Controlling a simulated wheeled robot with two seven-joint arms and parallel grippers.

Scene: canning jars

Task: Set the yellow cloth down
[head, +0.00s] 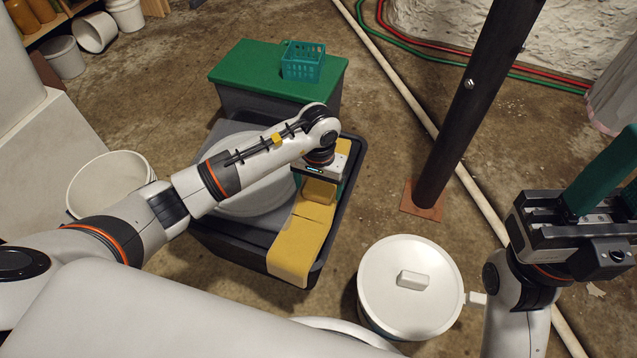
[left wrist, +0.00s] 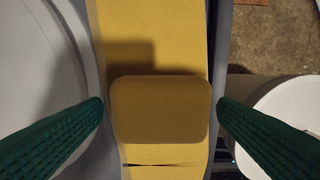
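A small yellow cloth (head: 319,192) with rounded corners lies on a long yellow strip (head: 298,245) across the right side of a dark grey bin (head: 345,205). My left gripper (head: 318,182) is right over it, pointing down. In the left wrist view the cloth (left wrist: 160,110) sits between the two green fingers of my left gripper (left wrist: 160,105), with a narrow gap at each side. My right gripper (head: 608,170) is at the right edge, pointing up, with a green finger showing. It is partly cut off, and no object shows in it.
A large pale round lid (head: 245,190) lies left of the strip. A green-lidded box (head: 240,75) with a teal basket (head: 303,62) stands behind. A white lidded pot (head: 405,300) is at front right, a dark post (head: 465,110) beyond it. A white bucket (head: 110,180) stands left.

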